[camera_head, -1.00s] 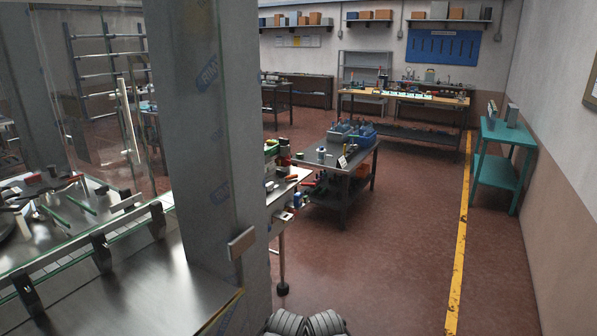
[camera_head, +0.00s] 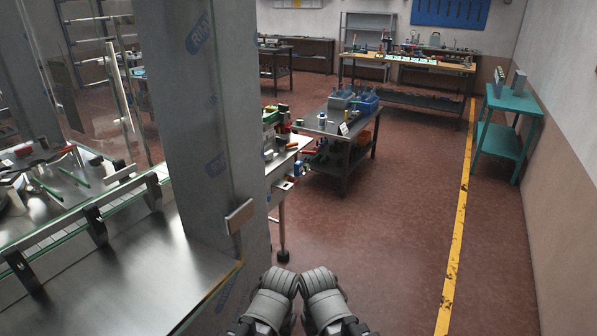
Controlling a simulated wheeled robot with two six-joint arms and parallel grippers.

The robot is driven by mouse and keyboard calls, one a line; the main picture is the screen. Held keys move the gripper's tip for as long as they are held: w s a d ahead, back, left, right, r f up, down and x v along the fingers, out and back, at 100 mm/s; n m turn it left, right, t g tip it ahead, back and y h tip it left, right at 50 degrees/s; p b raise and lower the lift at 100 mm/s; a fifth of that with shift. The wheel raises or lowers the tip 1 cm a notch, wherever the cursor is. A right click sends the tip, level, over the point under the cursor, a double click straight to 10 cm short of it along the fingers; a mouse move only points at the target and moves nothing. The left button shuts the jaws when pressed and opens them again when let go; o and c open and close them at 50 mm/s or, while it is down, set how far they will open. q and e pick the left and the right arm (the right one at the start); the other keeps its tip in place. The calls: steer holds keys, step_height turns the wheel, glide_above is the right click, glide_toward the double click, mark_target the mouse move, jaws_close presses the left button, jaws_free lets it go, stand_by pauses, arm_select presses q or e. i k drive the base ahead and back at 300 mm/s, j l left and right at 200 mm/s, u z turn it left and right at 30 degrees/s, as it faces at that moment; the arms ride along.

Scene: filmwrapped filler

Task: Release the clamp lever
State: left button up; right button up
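I cannot make out a clamp lever for certain. On the metal bed (camera_head: 130,245) of the machine at the left, behind a clear guard panel, lie small parts with dark, red and green handles (camera_head: 70,160); they are too small to tell apart. A small tan block-like handle (camera_head: 239,215) sits on the front face of the grey machine column (camera_head: 190,110). At the bottom middle, grey rounded links of my two arms show side by side. My grippers are not in view, and the arms are apart from the machine.
A cart with blue bins (camera_head: 340,150) stands beyond the column, beside a bench edge with tools (camera_head: 285,155). A wooden-topped bench (camera_head: 410,62) is at the back, a teal table (camera_head: 503,130) at the right. The red floor (camera_head: 380,240) left of the yellow line (camera_head: 458,230) is clear.

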mark_target(293, 144)
steer(key=i+l+u, duration=0.25)
steer(key=i+l, duration=0.45)
steer(key=i+l+u, duration=0.25)
steer(key=i+l, duration=0.5)
